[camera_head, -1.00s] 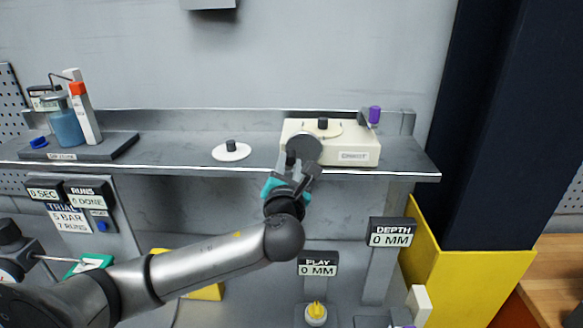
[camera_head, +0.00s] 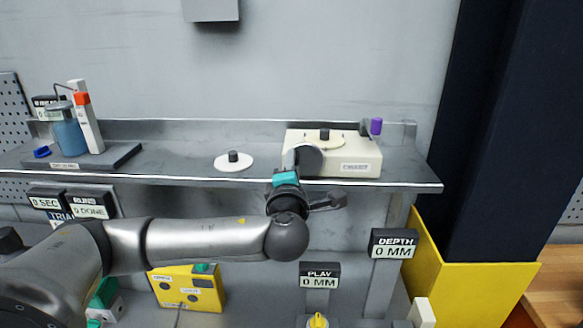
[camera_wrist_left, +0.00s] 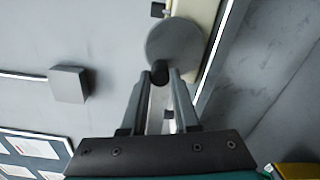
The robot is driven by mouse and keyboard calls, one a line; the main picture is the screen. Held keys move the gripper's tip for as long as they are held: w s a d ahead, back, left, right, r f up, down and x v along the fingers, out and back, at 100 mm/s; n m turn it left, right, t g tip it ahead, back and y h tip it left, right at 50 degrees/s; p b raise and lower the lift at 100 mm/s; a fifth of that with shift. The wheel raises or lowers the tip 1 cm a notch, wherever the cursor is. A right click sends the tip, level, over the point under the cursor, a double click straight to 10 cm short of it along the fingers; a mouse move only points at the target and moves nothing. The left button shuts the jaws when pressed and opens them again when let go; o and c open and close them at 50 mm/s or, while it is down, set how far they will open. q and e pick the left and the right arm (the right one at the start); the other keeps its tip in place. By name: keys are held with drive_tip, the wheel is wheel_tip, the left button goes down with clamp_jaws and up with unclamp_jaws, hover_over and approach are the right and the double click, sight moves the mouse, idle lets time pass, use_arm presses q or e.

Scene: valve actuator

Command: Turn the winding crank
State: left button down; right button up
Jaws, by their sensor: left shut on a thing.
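The cream box (camera_head: 362,151) sits on the grey shelf. A round grey crank disc (camera_head: 309,158) is on its front-left side, partly behind my left wrist. In the left wrist view the crank disc (camera_wrist_left: 176,42) faces me, with a dark round handle (camera_wrist_left: 160,70) at its edge. My left gripper (camera_wrist_left: 161,80) is shut on that handle, one finger on each side. In the head view the fingers are largely hidden by the wrist and its teal band. My right gripper is not in view.
A white disc with a black knob (camera_head: 233,161) lies on the shelf to the left. A purple knob (camera_head: 376,127) is at the box's right end. The DEPTH sign (camera_head: 394,243) and PLAY sign (camera_head: 319,275) read 0 MM. A yellow box (camera_head: 187,288) stands below.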

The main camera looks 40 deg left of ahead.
use_arm(q)
drive_tip(key=shift+w+d+r+m, duration=0.15)
drive_tip(key=shift+r+m, duration=0.25)
drive_tip(key=shift+m, duration=0.8)
drive_tip(key=c, duration=0.7)
unclamp_jaws()
drive_tip(key=shift+f, duration=0.1)
drive_tip(key=shift+o, duration=0.2)
